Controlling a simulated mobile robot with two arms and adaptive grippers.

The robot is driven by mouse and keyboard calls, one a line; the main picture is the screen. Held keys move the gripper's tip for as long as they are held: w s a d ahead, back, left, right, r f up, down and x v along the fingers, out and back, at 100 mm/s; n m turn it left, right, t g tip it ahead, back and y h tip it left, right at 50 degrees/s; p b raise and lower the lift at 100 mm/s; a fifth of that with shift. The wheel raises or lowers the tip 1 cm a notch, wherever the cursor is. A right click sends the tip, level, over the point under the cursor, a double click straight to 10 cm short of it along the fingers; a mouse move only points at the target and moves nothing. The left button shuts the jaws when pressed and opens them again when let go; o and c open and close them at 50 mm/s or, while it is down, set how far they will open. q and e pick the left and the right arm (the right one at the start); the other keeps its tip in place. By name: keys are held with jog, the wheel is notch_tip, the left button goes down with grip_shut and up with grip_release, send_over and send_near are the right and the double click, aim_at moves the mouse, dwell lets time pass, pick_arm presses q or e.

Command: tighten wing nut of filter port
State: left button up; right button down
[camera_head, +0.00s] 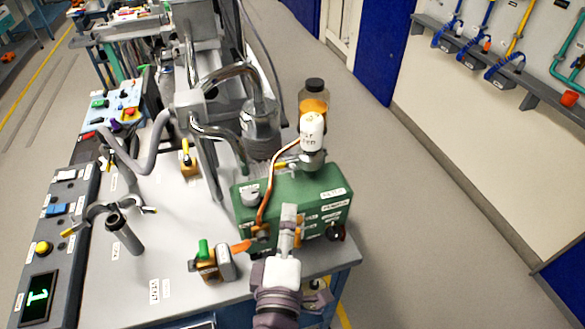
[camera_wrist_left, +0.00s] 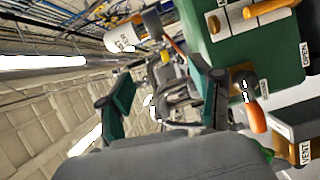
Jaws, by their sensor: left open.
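My left gripper (camera_head: 290,225) is in front of the green pump box (camera_head: 322,190) on the bench in the head view. In the left wrist view my left gripper (camera_wrist_left: 160,88) has its two teal-padded fingers wide apart, with nothing held. The green box (camera_wrist_left: 242,48) is beside the right finger. An orange lever (camera_head: 240,247) on a dark fitting is just left of the gripper; it also shows in the left wrist view (camera_wrist_left: 257,117). A white and orange canister (camera_head: 312,130) stands above the box. I cannot pick out the wing nut for certain.
A small valve block with a green knob (camera_head: 203,249) sits left of the gripper. A grey upright tube (camera_head: 124,235) stands farther left. A control panel (camera_head: 55,235) lines the left bench edge. Metal pipework (camera_head: 232,75) rises behind the box. The floor (camera_head: 430,240) at the right is clear.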

aim_at(293, 173)
pick_arm(q)
jog(key=w, duration=0.3)
jog(key=w+p, duration=0.1)
jog(key=w, duration=0.3)
jog(key=w+p, duration=0.1)
jog(key=w, duration=0.3)
jog(key=shift+w+d+f, duration=0.15)
jog(key=shift+d, duration=0.25)
jog(key=shift+w, duration=0.25)
jog(key=shift+w+f, duration=0.1)
jog(key=shift+w, duration=0.1)
jog(key=c, duration=1.2)
jog(key=shift+o, duration=0.2)
jog(key=r+m+g+p, duration=0.1)
jog(key=m+p, duration=0.1)
jog(key=p, duration=0.7)
jog(key=shift+m+p, duration=0.4)
jog(key=shift+p, duration=0.15)
jog(key=shift+f+m+g+y, duration=0.3)
jog(key=shift+m, duration=0.1)
pick_arm(e)
notch_tip(293, 173, up, 13)
jog(key=shift+w+f, duration=0.1)
